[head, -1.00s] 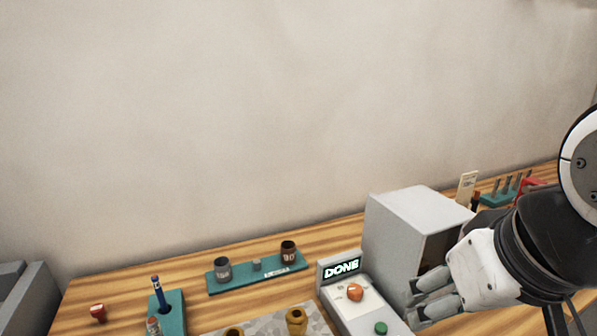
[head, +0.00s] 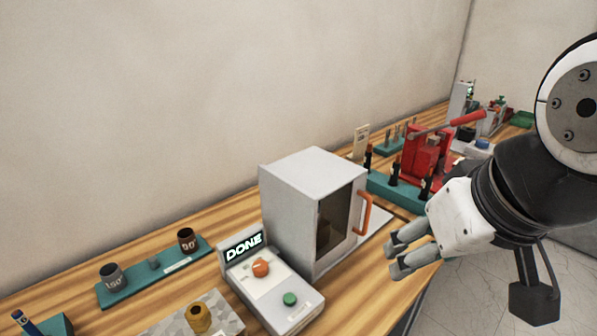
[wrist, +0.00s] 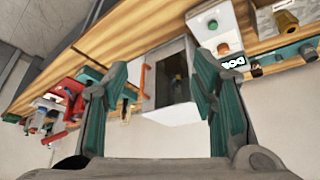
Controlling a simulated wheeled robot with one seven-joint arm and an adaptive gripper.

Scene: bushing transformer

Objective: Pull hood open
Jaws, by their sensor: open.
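The hood is a light grey box (head: 300,200) on the wooden bench, with a dark window in its front door and an orange handle (head: 364,212) on the door's right side. The door looks shut. My gripper (head: 400,256) is open and empty, in front of the bench and to the right of the hood, apart from the handle. In the wrist view, which looks upside down, the hood's window (wrist: 172,72) shows between my open fingers (wrist: 165,95). The orange handle also shows there (wrist: 144,80), near the left finger. Something brown stands behind the window.
Left of the hood is a control box (head: 270,285) with a DONE display, an orange knob and a green button. A red lever press (head: 428,155) and a teal rack (head: 390,188) stand to the right. The floor in front is clear.

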